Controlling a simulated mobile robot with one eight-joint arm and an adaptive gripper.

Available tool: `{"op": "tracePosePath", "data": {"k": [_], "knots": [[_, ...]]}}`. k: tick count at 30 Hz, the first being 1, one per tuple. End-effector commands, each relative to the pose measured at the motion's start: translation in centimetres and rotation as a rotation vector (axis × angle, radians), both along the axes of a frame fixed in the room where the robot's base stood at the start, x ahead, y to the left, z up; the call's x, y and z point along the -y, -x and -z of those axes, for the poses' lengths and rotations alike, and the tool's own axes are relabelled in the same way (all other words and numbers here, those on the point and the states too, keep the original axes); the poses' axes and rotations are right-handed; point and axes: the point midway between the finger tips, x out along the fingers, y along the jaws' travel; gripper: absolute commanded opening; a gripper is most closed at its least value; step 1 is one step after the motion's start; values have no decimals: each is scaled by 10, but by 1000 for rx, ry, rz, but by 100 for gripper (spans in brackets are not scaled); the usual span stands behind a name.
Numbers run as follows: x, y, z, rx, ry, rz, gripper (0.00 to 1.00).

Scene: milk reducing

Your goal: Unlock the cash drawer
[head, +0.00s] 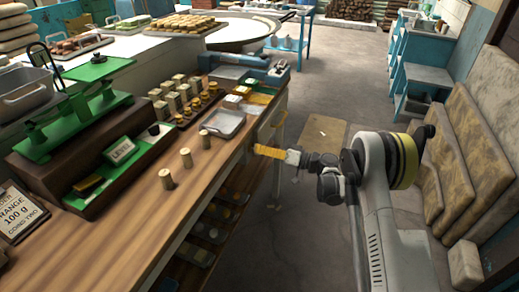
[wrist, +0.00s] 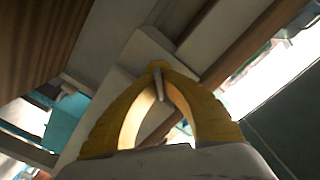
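The pale cash drawer (head: 270,121) appears to be the light front under the counter's right edge. In the wrist view a pale block-like front (wrist: 120,68) fills the space beyond my fingers. My gripper (head: 258,150) has yellow fingers and points left at the counter's side, just below the top. In the wrist view its fingertips (wrist: 159,67) come together close to the pale front. A small thin grey piece (wrist: 158,84) shows at the tips and between the fingers. It may be a key, but its shape is unclear. The lock is hidden.
Tan slabs (head: 478,140) lean at the right. Floor (head: 285,240) lies open between.

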Motion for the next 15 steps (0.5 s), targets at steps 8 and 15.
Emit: {"op": "tracePosePath", "data": {"k": [8, 15], "knots": [[0, 0, 1, -246, -88, -1, 0], [0, -1, 2, -456, -165, -1, 0]]}}
